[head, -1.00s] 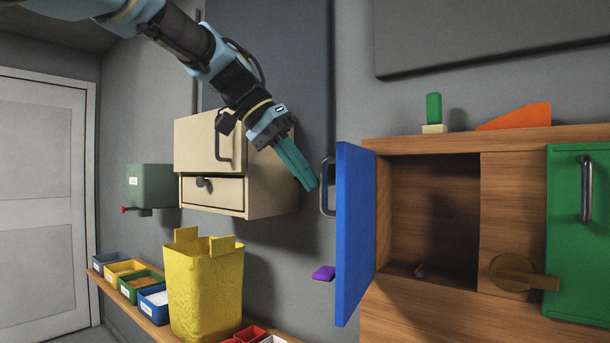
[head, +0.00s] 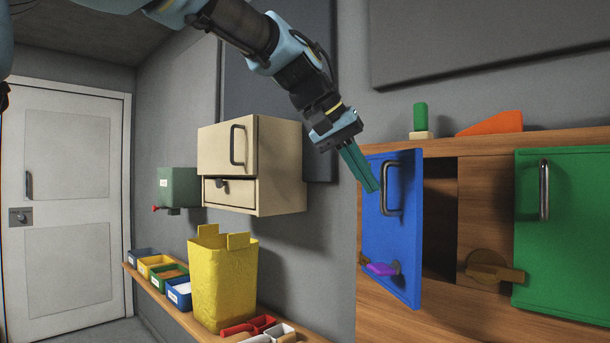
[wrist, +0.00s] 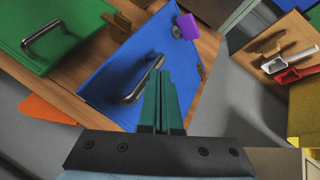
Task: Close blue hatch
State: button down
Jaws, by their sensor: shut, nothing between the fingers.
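The blue hatch (head: 405,238) is a door on the wooden cabinet (head: 490,203), hinged at its left. It stands partly open, and the dark opening shows at its right. It carries a metal handle (head: 388,190) and a purple knob (head: 380,269). My gripper (head: 372,188) is shut and empty, with its teal fingers at the upper left of the hatch's outer face, near the handle. In the wrist view the fingertips (wrist: 170,62) lie over the blue hatch (wrist: 118,82), close beside the handle (wrist: 145,80). I cannot tell whether they touch the hatch.
A green door (head: 565,230) and a brown latch (head: 492,272) are right of the opening. A green block (head: 420,117) and an orange wedge (head: 490,123) sit on top. A beige cabinet (head: 280,165) and yellow bin (head: 222,280) stand left.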

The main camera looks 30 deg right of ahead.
aim_at(419, 175)
jog(key=shift+n, duration=0.5)
jog(key=s+d+p, duration=0.1)
jog(key=d, duration=0.1)
jog(key=s+d+p, duration=0.1)
jog(key=s+d, duration=0.1)
jog(key=d, duration=0.1)
jog(key=s+d+p, duration=0.1)
jog(key=d, duration=0.2)
jog(key=shift+s+d+r+p, duration=0.2)
jog(key=shift+s+p, duration=0.2)
jog(key=shift+s+d+f+t+p, duration=0.15)
jog(key=shift+d+p, duration=0.15)
jog(key=shift+d, duration=0.35)
jog(key=shift+s+d+t+p, duration=0.15)
jog(key=shift+d+p, duration=0.1)
jog(key=shift+d, duration=0.35)
jog(key=shift+w, duration=0.1)
